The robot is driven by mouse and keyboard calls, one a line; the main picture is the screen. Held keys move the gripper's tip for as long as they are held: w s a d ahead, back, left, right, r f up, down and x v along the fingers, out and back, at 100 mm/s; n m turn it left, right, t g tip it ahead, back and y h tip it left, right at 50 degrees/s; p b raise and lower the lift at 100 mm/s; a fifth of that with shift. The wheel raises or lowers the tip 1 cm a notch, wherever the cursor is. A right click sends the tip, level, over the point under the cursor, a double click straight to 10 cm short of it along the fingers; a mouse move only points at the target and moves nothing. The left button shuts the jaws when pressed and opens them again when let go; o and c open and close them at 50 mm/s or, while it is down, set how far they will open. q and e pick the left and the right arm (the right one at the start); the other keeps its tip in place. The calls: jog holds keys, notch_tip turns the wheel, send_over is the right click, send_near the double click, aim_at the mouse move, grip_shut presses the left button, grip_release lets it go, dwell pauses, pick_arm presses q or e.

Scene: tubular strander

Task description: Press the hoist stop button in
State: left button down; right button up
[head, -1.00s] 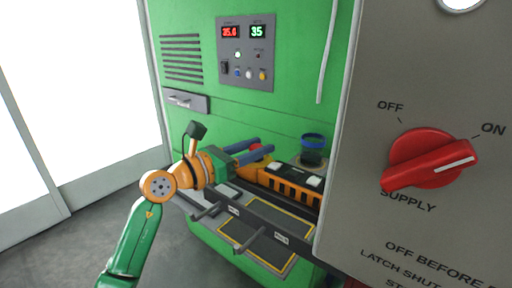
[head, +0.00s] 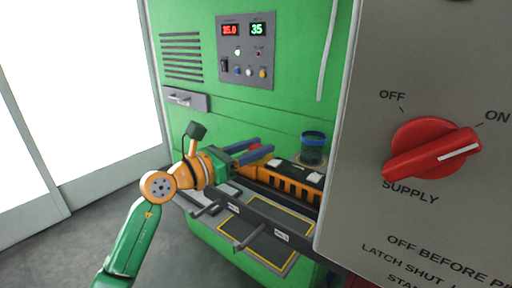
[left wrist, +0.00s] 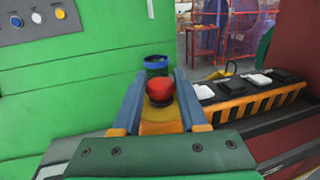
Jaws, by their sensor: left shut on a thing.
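A red mushroom-shaped button (left wrist: 160,88), which I take as the hoist stop button, sits on a yellow-orange housing (left wrist: 160,122) in the left wrist view. In the head view the red button (head: 255,147) shows only partly behind a finger. My left gripper (head: 266,146) has its blue fingers on both sides of the housing and is shut on it; the fingers also flank it in the left wrist view (left wrist: 165,75). How far in the button sits cannot be told. My right gripper is not in view.
An orange-and-black block with black and white keys (head: 295,182) lies right of the gripper. A blue-rimmed jar (head: 313,150) stands behind. A grey panel with a red supply knob (head: 430,148) fills the right foreground. The green cabinet carries a display panel (head: 246,52).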

pick_arm(q)
jog(key=shift+c, duration=2.1)
grip_release()
jog(key=shift+w+f, duration=0.1)
jog(key=shift+f, duration=0.15)
jog(key=b+v, duration=0.2)
jog(key=v, duration=0.5)
jog(key=shift+b, duration=0.35)
